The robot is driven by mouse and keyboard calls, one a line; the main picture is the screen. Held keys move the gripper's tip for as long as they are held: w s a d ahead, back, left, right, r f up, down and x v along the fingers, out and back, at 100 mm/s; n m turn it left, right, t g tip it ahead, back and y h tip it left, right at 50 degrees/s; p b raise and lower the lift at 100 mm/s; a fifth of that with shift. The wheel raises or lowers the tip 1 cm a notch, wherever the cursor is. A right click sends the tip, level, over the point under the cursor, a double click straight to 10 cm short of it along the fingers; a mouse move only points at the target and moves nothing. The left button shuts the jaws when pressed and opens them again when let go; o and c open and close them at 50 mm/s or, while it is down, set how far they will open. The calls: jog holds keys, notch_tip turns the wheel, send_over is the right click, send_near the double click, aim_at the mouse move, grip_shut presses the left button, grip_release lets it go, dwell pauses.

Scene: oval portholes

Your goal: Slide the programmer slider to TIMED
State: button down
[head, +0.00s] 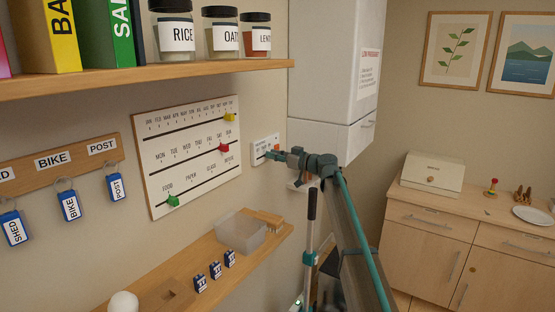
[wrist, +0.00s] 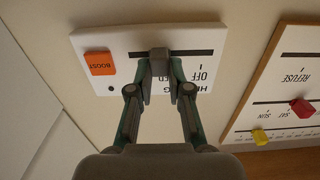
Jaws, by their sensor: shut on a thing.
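The heating programmer (head: 258,146) is a small white panel on the wall, right of the calendar board. In the wrist view the programmer (wrist: 215,38) appears upside down, with a dark horizontal slot, an orange BOOST button and the word OFF partly readable. The grey slider knob (wrist: 158,53) sits in the slot, left of the slot's middle in that view. My gripper (wrist: 159,72) is shut on the knob; it also shows at the panel in the head view (head: 270,155). The fingers hide part of the lettering, so I cannot read TIMED or the label at the knob.
The calendar board (head: 190,150) with red, yellow and green sliders hangs to the left. Below is a wooden shelf (head: 200,270) with a translucent bin (head: 241,232). A jar shelf (head: 150,75) runs above.

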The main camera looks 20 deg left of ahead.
jog(key=shift+s+a+f, duration=0.1)
jog(key=shift+s+f, duration=0.1)
jog(key=shift+s, duration=0.35)
jog(key=shift+s+r, duration=0.15)
jog(key=shift+r, duration=0.05)
jog(key=c, duration=1.1)
grip_release()
jog(key=d, duration=0.4)
jog(key=s+d, duration=0.1)
jog(key=d, duration=0.3)
jog(key=s+d, duration=0.1)
jog(key=d, duration=0.2)
jog(key=shift+s+d, duration=0.1)
jog(key=shift+d, duration=0.3)
